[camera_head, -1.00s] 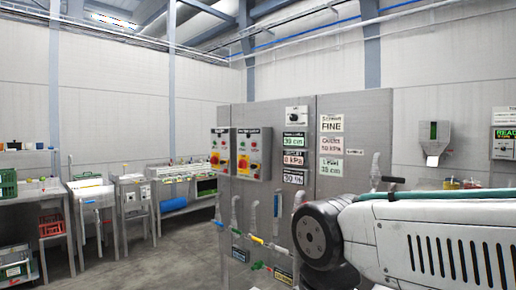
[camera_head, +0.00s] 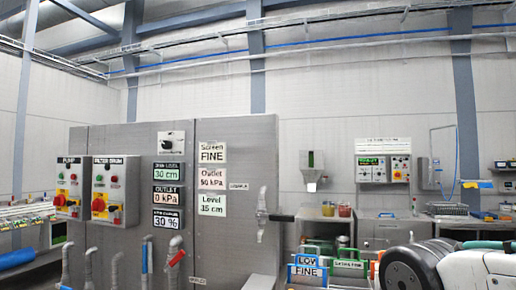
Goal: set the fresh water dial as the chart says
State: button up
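A small dial with a dark knob on a white plate (camera_head: 171,142) is on the grey steel panel (camera_head: 135,200), left of centre. Its lettering is too small to read. Below it are displays reading 30 cm (camera_head: 168,173), 0 kPa (camera_head: 166,197) and 30 % (camera_head: 164,222). I cannot make out which one belongs to fresh water. Beside them hang cards reading Screen FINE (camera_head: 212,152), an Outlet value in kPa (camera_head: 212,178) and Level 35 cm (camera_head: 212,205). No chart is clearly identifiable. Only part of my arm shows at lower right; my gripper is outside the picture.
PUMP (camera_head: 70,187) and FILTER DRUM (camera_head: 114,190) boxes with red knobs are on the panel's left. Upright pipes and valves stand along its front. Several coloured frames, one tagged LOW FINE (camera_head: 307,268), stand right of it. A wall control box (camera_head: 383,168) and benches are behind.

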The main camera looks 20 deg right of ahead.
aim_at(166, 144)
jog(key=z, duration=0.9)
jog(key=k, duration=0.1)
jog(key=u, duration=2.7)
jog(key=i, duration=3.05)
jog(key=z, duration=1.7)
